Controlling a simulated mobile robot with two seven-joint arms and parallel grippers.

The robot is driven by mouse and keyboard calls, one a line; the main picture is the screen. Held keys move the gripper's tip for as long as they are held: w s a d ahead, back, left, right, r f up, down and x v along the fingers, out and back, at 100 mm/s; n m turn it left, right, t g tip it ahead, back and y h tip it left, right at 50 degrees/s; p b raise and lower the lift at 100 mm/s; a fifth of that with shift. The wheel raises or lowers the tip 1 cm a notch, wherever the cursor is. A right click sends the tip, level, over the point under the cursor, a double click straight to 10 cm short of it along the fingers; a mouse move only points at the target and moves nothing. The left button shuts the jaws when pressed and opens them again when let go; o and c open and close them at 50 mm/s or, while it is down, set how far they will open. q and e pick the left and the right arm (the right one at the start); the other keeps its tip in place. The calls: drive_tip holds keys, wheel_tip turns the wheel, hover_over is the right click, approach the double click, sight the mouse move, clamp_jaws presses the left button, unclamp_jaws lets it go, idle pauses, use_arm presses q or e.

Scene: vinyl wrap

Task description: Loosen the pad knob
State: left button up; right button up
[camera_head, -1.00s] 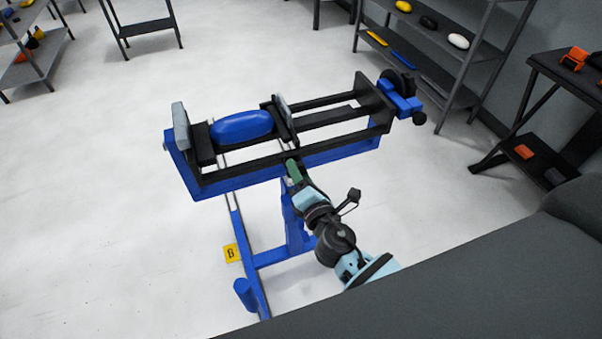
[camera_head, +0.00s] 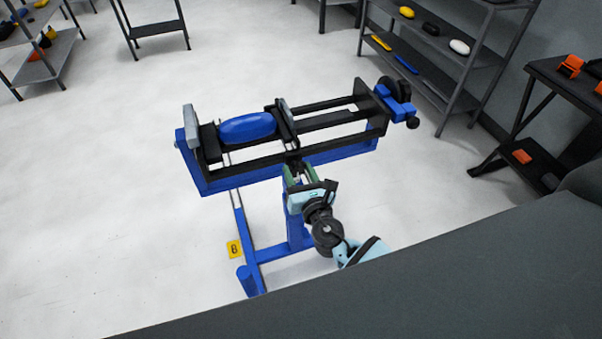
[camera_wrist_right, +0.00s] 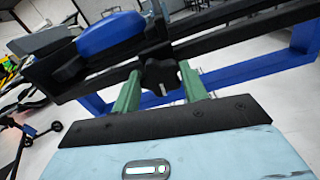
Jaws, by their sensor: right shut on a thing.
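The black pad knob (camera_wrist_right: 160,74) shows in the right wrist view on the near side of the machine, below the dark rail. The green fingers of my right gripper (camera_wrist_right: 161,88) stand on both sides of it and are shut on it. A blue rounded part (camera_head: 247,128) lies between this pad and the left grey pad (camera_head: 191,127). My left gripper is not in view.
Shelves stand behind, with open pale floor between.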

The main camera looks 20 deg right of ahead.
drive_tip(key=shift+n, duration=0.6)
drive_tip(key=o, duration=1)
drive_tip(key=shift+s+d, duration=0.15)
drive_tip(key=shift+s, duration=3.75)
